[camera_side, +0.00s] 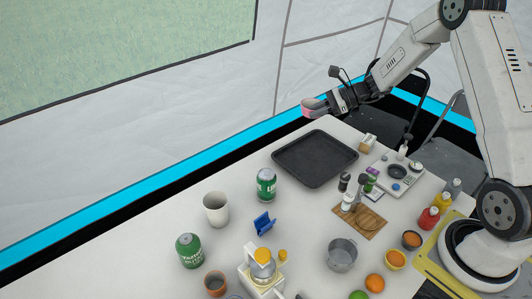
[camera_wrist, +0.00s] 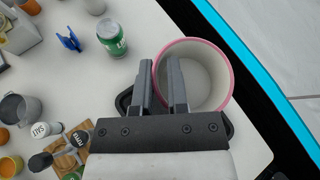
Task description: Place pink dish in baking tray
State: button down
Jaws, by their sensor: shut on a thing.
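The pink dish (camera_side: 312,107) is a round dish with a pink outside and a pale inside. My gripper (camera_side: 325,105) is shut on its wall and holds it up in the air, beyond the far edge of the baking tray in the side view. In the wrist view the dish (camera_wrist: 216,76) opens toward the camera, and the fingers of my gripper (camera_wrist: 164,72) straddle its left wall. The baking tray (camera_side: 314,158) is black, rectangular and empty, lying flat on the white table. In the wrist view the dish and gripper hide most of the tray.
A green can (camera_side: 266,185) stands just left of the tray, with a white cup (camera_side: 216,209) farther left. A small scale-like appliance (camera_side: 397,174) is right of the tray. Bottles stand on a wooden board (camera_side: 360,222) in front. The air around the dish looks clear.

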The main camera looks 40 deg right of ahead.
notch_tip(320, 180, down, 11)
dwell(0.5)
jog(key=shift+d, duration=0.1)
send_over(309, 171)
jog(key=shift+w+f, duration=0.1)
jog(key=shift+f, duration=2.8)
jog(key=shift+f, duration=2.05)
jog(key=c, duration=0.6)
grip_release()
jog(key=shift+f, duration=0.1)
